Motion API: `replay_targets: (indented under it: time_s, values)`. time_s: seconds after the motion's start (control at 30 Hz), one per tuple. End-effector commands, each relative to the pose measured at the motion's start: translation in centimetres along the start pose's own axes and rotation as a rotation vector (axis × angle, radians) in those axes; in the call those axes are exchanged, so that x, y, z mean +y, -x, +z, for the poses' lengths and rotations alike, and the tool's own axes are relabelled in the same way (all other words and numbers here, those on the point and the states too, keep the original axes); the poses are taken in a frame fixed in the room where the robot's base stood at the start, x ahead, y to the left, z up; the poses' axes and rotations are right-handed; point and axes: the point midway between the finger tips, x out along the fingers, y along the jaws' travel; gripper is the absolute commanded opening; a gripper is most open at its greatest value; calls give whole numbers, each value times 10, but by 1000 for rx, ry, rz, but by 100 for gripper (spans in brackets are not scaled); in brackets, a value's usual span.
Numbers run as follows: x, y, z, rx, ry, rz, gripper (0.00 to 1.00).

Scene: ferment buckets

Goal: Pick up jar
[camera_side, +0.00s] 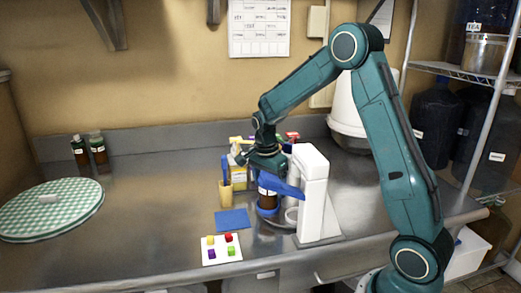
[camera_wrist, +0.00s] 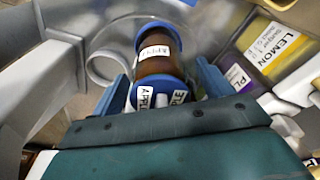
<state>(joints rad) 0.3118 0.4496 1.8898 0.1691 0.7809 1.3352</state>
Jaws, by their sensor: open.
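The jar (camera_wrist: 158,66) is brown, with a blue lid lettered "APPLE", a white label and a blue band at its far end. In the side view the jar (camera_side: 267,197) stands on the metal counter beside a white stand-like device, partly covered by my gripper. My gripper (camera_side: 268,184) points down over the jar's upper part. In the wrist view the blue fingers of my gripper (camera_wrist: 163,78) are open, one on each side of the lid. I cannot tell whether either finger touches the jar.
The white device (camera_side: 314,195) stands close on the jar's right. A tan cup (camera_side: 225,194) with a blue tool is at its left. Boxes, including a yellow lemon one (camera_wrist: 275,47), stand behind. A blue mat (camera_side: 232,221) and a white card with coloured cubes (camera_side: 209,258) lie in front.

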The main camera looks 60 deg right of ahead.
Motion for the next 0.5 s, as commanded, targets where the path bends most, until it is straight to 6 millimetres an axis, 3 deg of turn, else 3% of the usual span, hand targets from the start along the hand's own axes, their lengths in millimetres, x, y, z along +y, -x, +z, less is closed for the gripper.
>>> replay_targets:
  time_s: [0.5]
  values:
    - [0,-1,0,0,0,0,78]
